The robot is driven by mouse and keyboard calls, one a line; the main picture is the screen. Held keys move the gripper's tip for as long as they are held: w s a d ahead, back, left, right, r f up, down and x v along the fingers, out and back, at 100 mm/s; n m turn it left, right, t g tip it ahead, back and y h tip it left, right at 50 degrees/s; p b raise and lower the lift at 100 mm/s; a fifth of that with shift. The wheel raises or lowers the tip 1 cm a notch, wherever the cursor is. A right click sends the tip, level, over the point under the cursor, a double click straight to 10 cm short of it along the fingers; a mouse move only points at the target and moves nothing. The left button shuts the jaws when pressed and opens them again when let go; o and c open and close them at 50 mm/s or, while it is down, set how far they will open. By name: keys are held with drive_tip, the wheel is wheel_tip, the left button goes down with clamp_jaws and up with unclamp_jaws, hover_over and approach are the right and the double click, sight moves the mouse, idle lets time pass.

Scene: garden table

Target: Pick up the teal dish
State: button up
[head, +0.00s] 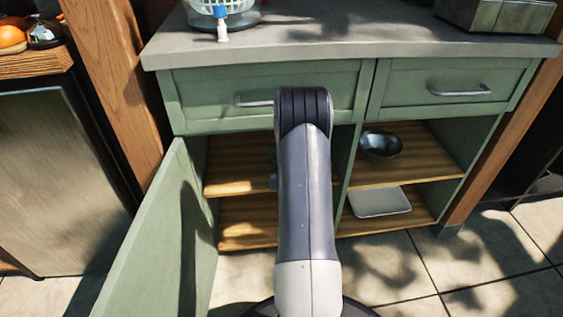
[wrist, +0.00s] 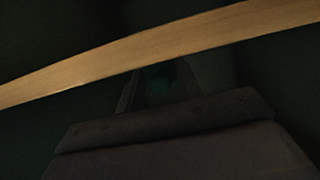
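A small bit of the teal dish (head: 272,157) shows just left of my arm in the head view, inside the left bay of the open cabinet at upper-shelf height. The arm hides most of it. In the wrist view a dim teal patch (wrist: 158,82) lies between the dark fingers of my gripper (wrist: 160,88). The fingers look apart. The picture is too dark to tell whether they touch the dish. In the head view my gripper is mostly hidden behind the arm.
The wooden shelf (wrist: 90,74) crosses the wrist view as a pale band. An open green door (head: 165,245) stands at left. A dark bowl (head: 380,144) and a pale tray (head: 380,202) sit in the right bay. Drawers and a grey counter (head: 340,45) are above.

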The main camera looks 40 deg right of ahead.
clamp_jaws()
drive_tip(key=shift+r, duration=0.1)
